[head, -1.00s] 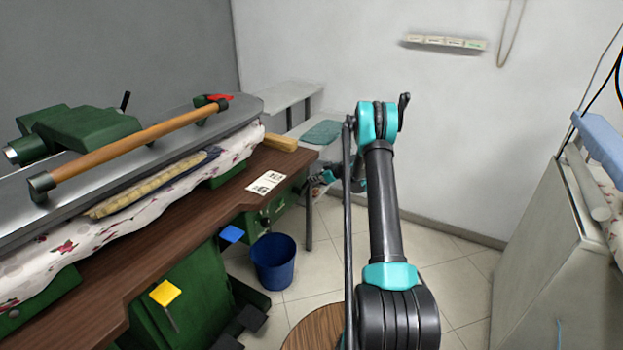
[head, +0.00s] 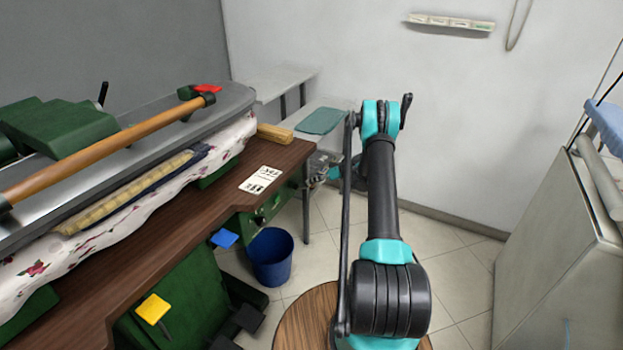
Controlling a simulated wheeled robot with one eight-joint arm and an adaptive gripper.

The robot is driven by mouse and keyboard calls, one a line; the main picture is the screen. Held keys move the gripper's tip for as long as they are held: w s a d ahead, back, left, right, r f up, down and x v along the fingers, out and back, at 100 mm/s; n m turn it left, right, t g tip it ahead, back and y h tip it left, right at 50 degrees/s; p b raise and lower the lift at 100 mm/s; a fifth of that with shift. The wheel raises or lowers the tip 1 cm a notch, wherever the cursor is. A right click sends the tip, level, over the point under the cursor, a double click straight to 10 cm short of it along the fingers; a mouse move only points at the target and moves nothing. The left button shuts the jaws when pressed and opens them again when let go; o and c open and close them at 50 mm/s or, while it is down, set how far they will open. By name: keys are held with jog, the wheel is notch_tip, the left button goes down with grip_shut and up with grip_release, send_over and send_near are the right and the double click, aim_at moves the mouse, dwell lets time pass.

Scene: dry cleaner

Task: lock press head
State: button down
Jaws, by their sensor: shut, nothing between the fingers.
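The press head (head: 110,155) is a long grey plate with a green body on top, at the left in the head view. It lies low over the floral padded board (head: 95,240), with yellow and dark blue cloth (head: 130,190) between them. A wooden handle bar (head: 110,150) runs along its front. A red lever (head: 207,88) sits at its far end, by the handle's end. My gripper (head: 318,166) is small and partly hidden behind my arm, beyond the table's far end. It is shut and empty, well apart from the press head and the lever.
The brown table (head: 165,222) carries a card (head: 261,179) and a wooden block (head: 275,133). Yellow (head: 152,308) and blue (head: 225,238) pedals and a blue bin (head: 270,257) stand below. A white cabinet (head: 550,250) is at right.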

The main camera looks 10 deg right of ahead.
jog(key=shift+f, duration=0.35)
dwell(0.5)
